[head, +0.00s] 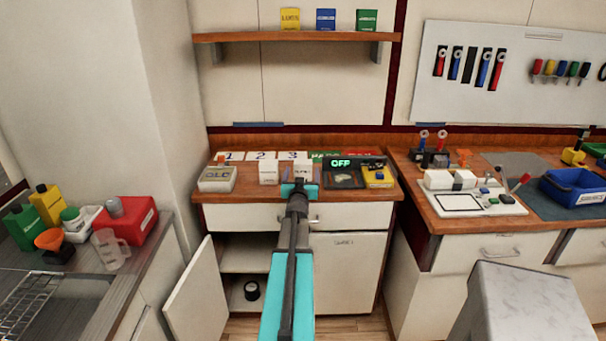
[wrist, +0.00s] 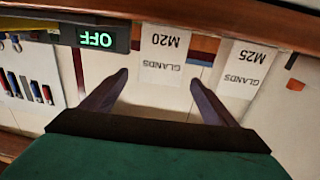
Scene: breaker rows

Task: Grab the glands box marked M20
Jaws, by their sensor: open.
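The white glands box marked M20 (wrist: 162,52) stands upright on the wooden counter, its label upside down in the wrist view. My open gripper (wrist: 160,80) points at it, with the box showing between the two fingertips; I cannot tell how much gap is left. A like white box marked M25 (wrist: 243,68) stands beside it, right in the wrist view. In the head view the M20 box (head: 303,168) is partly hidden behind my gripper (head: 299,188), and the M25 box (head: 268,172) is just left of it.
A dark unit with a green OFF display (head: 341,162) is right of the M20 box, with a yellow box (head: 378,177) beyond it. A white tray (head: 217,179) sits left. Numbered cards (head: 262,156) line the back. A cabinet door (head: 197,296) stands open below.

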